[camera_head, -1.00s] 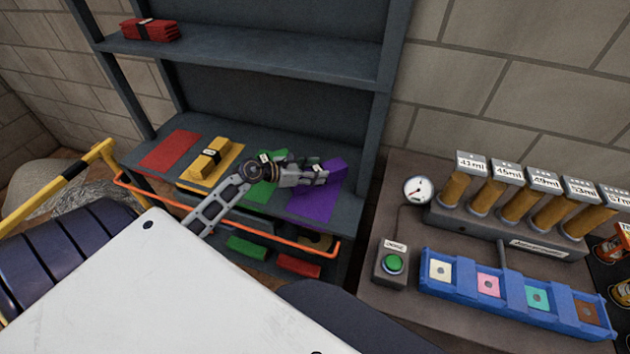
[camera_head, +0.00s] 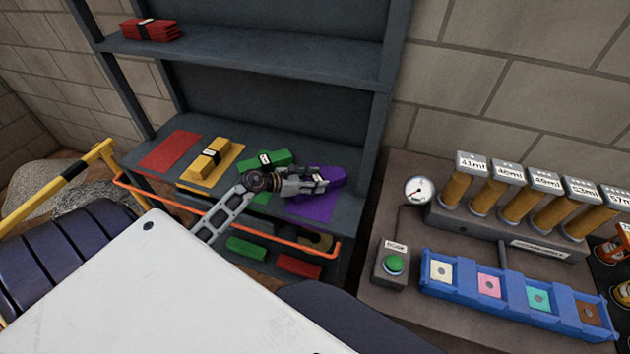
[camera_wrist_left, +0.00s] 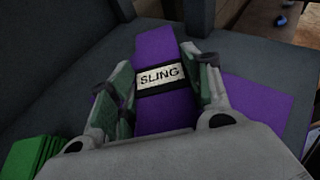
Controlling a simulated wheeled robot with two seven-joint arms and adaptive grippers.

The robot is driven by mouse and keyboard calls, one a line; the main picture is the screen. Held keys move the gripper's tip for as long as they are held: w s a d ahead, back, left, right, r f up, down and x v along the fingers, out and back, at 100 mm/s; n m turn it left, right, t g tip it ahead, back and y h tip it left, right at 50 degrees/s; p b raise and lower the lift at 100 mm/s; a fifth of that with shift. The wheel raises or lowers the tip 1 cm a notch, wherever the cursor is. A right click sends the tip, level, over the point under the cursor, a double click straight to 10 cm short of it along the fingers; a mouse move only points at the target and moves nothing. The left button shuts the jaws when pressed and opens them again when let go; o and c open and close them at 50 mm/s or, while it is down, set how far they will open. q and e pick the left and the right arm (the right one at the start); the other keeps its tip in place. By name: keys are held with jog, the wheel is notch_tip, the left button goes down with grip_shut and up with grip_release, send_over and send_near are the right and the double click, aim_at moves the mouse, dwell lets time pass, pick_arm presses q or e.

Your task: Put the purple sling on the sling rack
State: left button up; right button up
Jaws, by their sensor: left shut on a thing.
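The purple sling (camera_wrist_left: 153,52) is a folded bundle with a black band and a white label reading SLING. My left gripper (camera_head: 318,182) is shut on it, and in the left wrist view the fingers (camera_wrist_left: 165,85) close on its two sides. In the head view the sling (camera_head: 333,176) shows past the fingers. It is over the purple patch (camera_head: 305,212) at the right end of the rack shelf (camera_head: 345,210). I cannot tell whether it touches the shelf. My right gripper is not in view.
A green sling (camera_head: 264,159) and a yellow sling (camera_head: 211,155) lie on patches left of my gripper. A red patch (camera_head: 170,151) is bare. A red sling (camera_head: 150,30) lies on the upper shelf. An orange rail (camera_head: 200,210) runs along the front; a rack post (camera_head: 385,95) stands right.

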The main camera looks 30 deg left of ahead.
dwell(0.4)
pick_arm(q)
jog(key=o, duration=1.3)
jog(key=shift+o, duration=0.2)
jog(key=shift+s+r, duration=0.1)
jog(key=b+v, duration=0.1)
jog(key=v, duration=1)
jog(key=shift+s+a, duration=0.25)
jog(key=shift+s, duration=0.1)
jog(key=shift+r, duration=0.1)
